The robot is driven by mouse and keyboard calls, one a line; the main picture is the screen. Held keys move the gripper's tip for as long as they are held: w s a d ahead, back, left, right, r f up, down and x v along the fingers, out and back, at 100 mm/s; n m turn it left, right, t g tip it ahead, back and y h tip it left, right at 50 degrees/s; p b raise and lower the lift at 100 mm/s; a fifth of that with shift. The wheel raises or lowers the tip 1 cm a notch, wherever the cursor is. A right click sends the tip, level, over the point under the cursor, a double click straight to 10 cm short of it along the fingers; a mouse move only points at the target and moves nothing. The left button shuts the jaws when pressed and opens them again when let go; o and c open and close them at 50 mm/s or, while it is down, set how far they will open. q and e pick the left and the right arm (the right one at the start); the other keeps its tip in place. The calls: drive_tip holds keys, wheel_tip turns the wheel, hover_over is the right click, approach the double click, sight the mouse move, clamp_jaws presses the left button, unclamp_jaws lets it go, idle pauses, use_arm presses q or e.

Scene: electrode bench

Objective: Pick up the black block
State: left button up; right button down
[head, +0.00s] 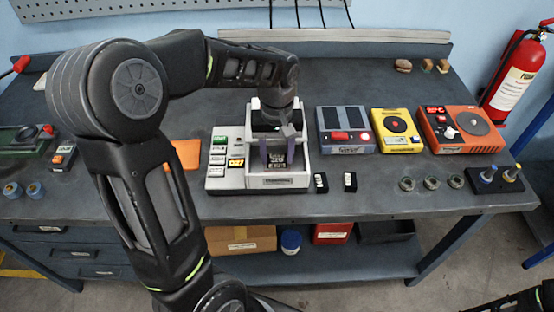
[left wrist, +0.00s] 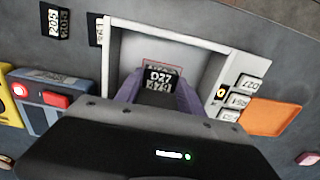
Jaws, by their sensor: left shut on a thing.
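A black block with white lettering (head: 277,160) is between the fingers of my left gripper (head: 278,152), inside the white-walled bay of the grey-and-white bench device (head: 228,178). In the left wrist view the block (left wrist: 158,80) shows its lettered face between the two purple-grey fingers of my left gripper (left wrist: 158,90), which is shut on it. I cannot tell whether the block touches the bay floor. Two more black blocks with white labels, one (head: 321,183) and another (head: 350,182), lie on the bench right of the device. My right gripper is out of view.
A grey box with a red button (head: 346,148), a yellow device (head: 398,142) and an orange device with a dark disc (head: 472,133) stand to the right. Several metal rings (head: 431,183) lie near the front edge. An orange pad (head: 185,154) lies left of the bay device.

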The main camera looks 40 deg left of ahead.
sight(277, 158)
use_arm(q)
clamp_jaws()
drive_tip(key=shift+r, duration=0.15)
wheel_tip(277, 158, up, 10)
drive_tip(key=shift+b, duration=0.45)
idle(0.6)
